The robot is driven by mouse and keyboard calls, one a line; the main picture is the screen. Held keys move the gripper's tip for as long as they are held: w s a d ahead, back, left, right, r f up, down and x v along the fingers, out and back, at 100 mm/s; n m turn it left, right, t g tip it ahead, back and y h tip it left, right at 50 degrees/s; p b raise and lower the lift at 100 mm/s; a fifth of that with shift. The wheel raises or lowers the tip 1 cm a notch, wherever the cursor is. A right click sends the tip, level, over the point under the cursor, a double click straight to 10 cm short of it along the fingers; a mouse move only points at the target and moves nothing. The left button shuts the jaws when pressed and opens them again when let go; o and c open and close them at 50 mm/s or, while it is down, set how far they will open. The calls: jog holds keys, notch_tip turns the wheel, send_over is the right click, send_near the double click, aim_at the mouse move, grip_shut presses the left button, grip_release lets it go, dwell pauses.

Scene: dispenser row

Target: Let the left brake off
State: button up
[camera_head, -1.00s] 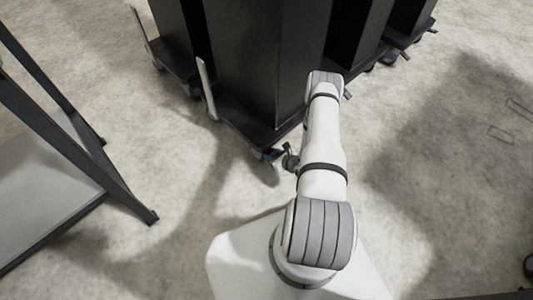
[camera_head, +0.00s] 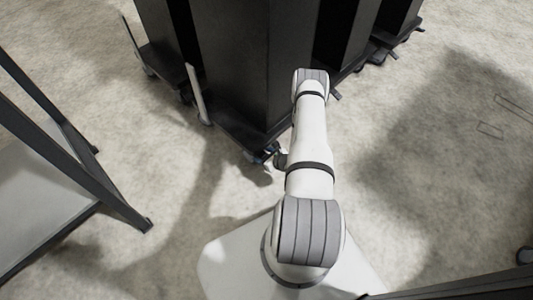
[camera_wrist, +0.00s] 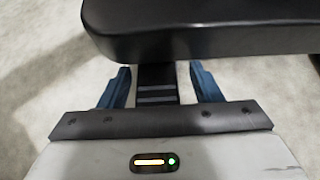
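In the wrist view, a dark ribbed tab (camera_wrist: 157,92), which looks like a brake pedal, sticks out from under the black base edge (camera_wrist: 205,40) of a dispenser. My gripper (camera_wrist: 161,80) is open, with one blue finger on each side of the tab and a gap on both sides. There my gripper is mostly hidden by my arm.
More black dispensers (camera_head: 395,15) stand in a row behind to the right. A light upright bar (camera_head: 198,95) stands at the base's left side. A dark-framed table (camera_head: 45,205) is at the left. The floor on the right is largely clear.

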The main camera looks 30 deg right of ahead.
jog(key=shift+s, duration=0.1)
jog(key=p+v, duration=0.2)
jog(key=v, duration=0.5)
jog(key=shift+s+r+p, duration=0.2)
jog(key=shift+s+p, duration=0.05)
jog(key=shift+p, duration=0.05)
